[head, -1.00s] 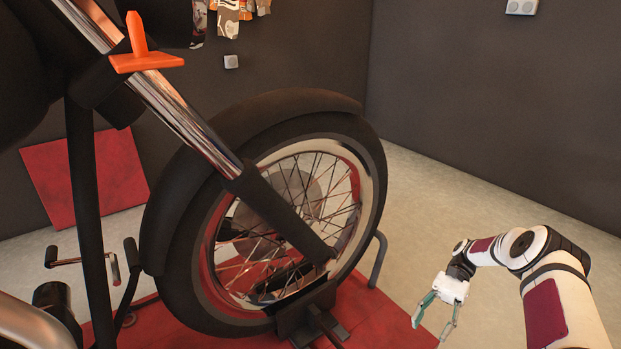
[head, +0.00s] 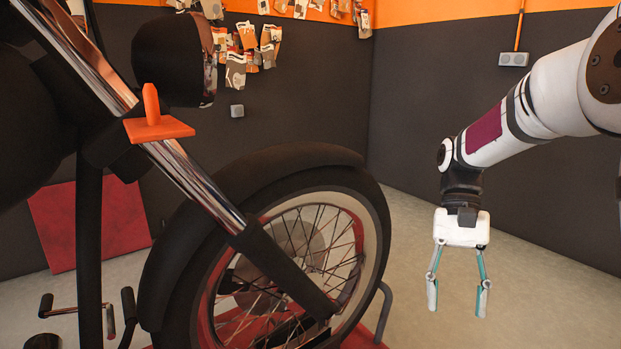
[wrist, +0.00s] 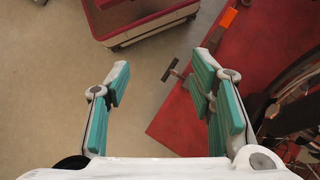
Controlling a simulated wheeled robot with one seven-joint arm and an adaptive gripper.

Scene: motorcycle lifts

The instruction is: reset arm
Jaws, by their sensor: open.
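My gripper (head: 458,297) hangs from my raised arm on the right of the head view, fingers pointing down over the floor. Its two fingers are apart with nothing between them. In the wrist view the open gripper (wrist: 160,95) shows bare floor and the edge of a red platform beyond its fingers. An orange cone (head: 152,115) with a square base rests on the motorcycle's fork (head: 190,180), left of my gripper and well apart from it.
The motorcycle's front wheel (head: 345,265) stands left of my gripper. The red lift platform (wrist: 180,122) lies below. Dark walls (head: 415,110) stand behind. The floor (head: 540,300) around my gripper is clear.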

